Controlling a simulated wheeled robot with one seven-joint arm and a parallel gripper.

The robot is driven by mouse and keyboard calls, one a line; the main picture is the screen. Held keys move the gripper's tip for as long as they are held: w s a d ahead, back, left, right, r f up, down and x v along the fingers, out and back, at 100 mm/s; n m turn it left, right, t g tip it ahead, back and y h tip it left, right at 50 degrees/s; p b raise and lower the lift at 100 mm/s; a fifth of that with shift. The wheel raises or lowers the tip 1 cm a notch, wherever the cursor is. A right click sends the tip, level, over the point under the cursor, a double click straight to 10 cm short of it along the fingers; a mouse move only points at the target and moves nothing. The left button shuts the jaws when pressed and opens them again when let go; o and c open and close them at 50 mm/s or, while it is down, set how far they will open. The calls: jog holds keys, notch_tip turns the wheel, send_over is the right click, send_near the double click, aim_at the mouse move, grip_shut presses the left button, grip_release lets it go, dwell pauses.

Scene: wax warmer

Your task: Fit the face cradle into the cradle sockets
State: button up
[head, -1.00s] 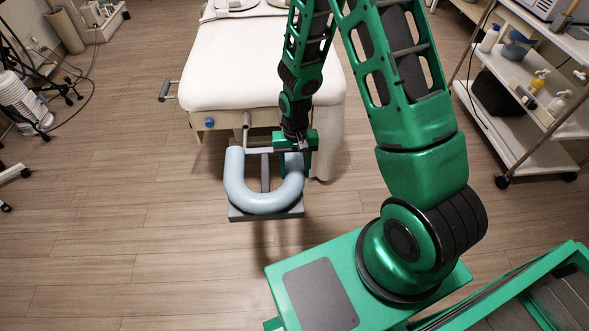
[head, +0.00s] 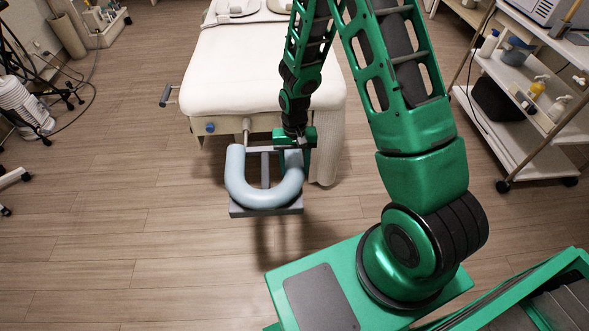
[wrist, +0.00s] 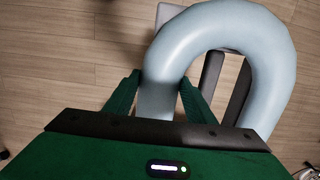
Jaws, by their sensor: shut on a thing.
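The face cradle (head: 264,195) is a light blue U-shaped cushion on a grey frame, held off the floor at the end of the white treatment bed. Its open side faces the bed. My gripper (head: 297,147) is shut on the right leg of the U. In the wrist view the cradle (wrist: 235,25) curves away, with one leg between the two green fingers of my gripper (wrist: 160,88). I cannot make out the cradle sockets; the bed end near the frame is partly hidden by my arm and the cradle. The frame looks apart from the bed, but contact is hard to judge.
The treatment bed (head: 255,75) has a metal rod (head: 246,126) and a blue knob (head: 210,128) at its near end, and a side handle (head: 166,95). A shelf cart (head: 525,110) with bottles stands at right. Floor left of the cradle is clear.

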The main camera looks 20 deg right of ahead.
aim_at(294, 155)
jog(key=shift+w+d, duration=0.2)
jog(key=shift+w, duration=0.45)
jog(key=shift+w+d, duration=0.2)
jog(key=shift+w, duration=0.45)
jog(key=shift+w+d, duration=0.2)
jog(key=shift+w, duration=0.35)
jog(key=shift+w+d, duration=0.15)
jog(key=shift+w, duration=0.4)
dwell(0.6)
jog(key=o, duration=2.5)
jog(key=shift+o, duration=0.2)
jog(key=shift+r, duration=0.15)
jog(key=shift+r, duration=1.6)
notch_tip(294, 155, up, 11)
jog(key=w, duration=0.1)
jog(key=shift+w+d+f, duration=0.15)
jog(key=shift+d+f, duration=0.05)
jog(key=shift+d, duration=0.05)
